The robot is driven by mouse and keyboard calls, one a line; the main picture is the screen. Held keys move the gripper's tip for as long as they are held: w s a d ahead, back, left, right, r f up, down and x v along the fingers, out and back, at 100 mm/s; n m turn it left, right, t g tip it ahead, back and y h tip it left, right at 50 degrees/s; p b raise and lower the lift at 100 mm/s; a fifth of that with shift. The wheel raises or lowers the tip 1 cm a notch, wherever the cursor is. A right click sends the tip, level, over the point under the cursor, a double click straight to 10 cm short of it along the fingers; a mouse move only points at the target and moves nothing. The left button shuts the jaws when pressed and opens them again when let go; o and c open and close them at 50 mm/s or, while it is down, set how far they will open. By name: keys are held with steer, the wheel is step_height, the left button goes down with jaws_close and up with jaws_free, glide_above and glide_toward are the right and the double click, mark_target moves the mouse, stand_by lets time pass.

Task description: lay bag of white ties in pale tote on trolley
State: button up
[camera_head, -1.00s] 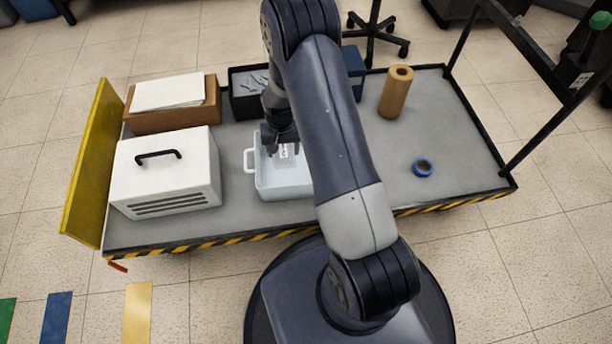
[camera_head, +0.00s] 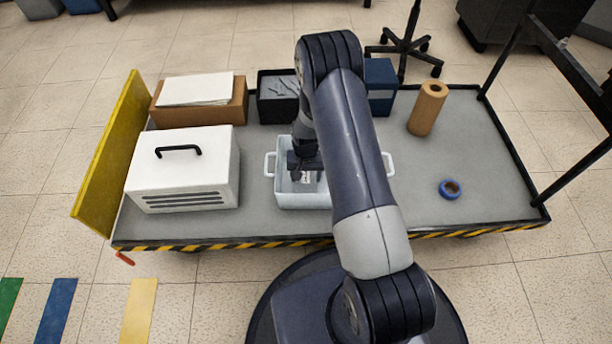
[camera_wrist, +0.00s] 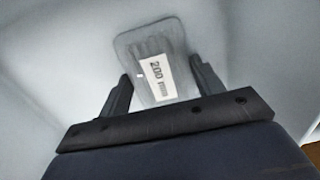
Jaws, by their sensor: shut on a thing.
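The pale tote (camera_head: 290,201) stands on the trolley (camera_head: 420,205), partly hidden by my arm. My gripper (camera_head: 306,176) is inside its outline, low between the walls. My gripper (camera_wrist: 160,78) is shut on the bag of white ties (camera_wrist: 152,42), a clear grey bag with a white label reading "200". The bag sits between the two fingers, with the pale inside of the tote around it. In the head view only a little of the bag (camera_head: 307,178) shows under the gripper. I cannot tell whether the bag touches the tote floor.
A white case (camera_head: 180,170) with a black handle stands left of the tote. Behind are a brown box with papers (camera_head: 200,100), a black bin (camera_head: 277,100) and a blue box (camera_head: 380,85). A brown roll (camera_head: 427,108) and blue tape (camera_head: 450,189) stand right, with free deck between.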

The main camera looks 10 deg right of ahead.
mark_target(306, 177)
steer(key=shift+f, duration=0.1)
steer(key=o, duration=1)
step_height(306, 177, up, 12)
steer(key=p, duration=0.4)
steer(key=shift+p, duration=0.3)
